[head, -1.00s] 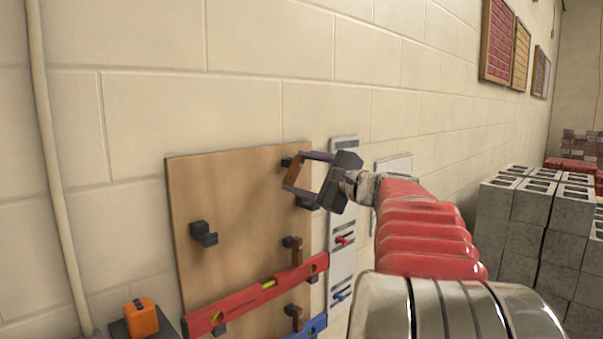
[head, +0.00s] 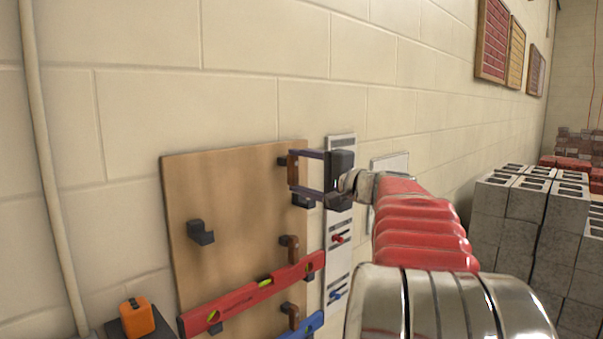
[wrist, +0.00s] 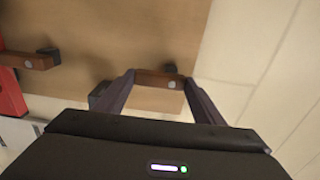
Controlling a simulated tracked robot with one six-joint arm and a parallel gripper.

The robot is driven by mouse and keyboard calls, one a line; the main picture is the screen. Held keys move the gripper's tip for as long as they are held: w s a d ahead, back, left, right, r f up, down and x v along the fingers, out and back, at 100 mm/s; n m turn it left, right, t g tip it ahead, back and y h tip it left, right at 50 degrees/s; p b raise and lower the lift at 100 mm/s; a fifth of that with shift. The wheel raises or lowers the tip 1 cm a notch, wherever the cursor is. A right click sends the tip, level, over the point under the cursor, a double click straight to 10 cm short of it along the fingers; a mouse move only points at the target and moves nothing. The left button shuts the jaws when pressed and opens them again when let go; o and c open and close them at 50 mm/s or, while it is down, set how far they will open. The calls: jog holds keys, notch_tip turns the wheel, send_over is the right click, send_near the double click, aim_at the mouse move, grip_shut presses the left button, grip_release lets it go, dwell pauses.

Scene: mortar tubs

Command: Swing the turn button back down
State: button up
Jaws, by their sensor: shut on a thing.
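The brown wooden turn button (head: 293,172) is at the upper right edge of the wooden board (head: 240,218). It stands about upright in the head view and also shows in the wrist view (wrist: 158,79), with a pale screw head near its right end there. My gripper (head: 297,174) is shut on it, one finger at each end; in the wrist view the fingertips (wrist: 159,82) touch its two ends. A black bracket (head: 301,201) sits just below it in the head view, partly behind the lower finger. No level lies at this upper bracket.
A red level (head: 252,295) rests on lower brackets, with another turn button (head: 290,246) above its right part. A blue level (head: 314,323) shows below. A white panel (head: 339,255) with red and blue handles stands right of the board. Grey blocks (head: 508,225) are stacked at right.

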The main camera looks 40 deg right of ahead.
jog(key=shift+f, duration=0.35)
jog(key=o, duration=1.1)
jog(key=shift+r, duration=0.15)
jog(key=shift+c, duration=0.2)
jog(key=shift+r, duration=0.1)
jog(key=shift+s, duration=0.15)
jog(key=s, duration=1.3)
jog(key=shift+s+d, duration=0.15)
jog(key=shift+s, duration=0.15)
jog(key=shift+w, duration=0.1)
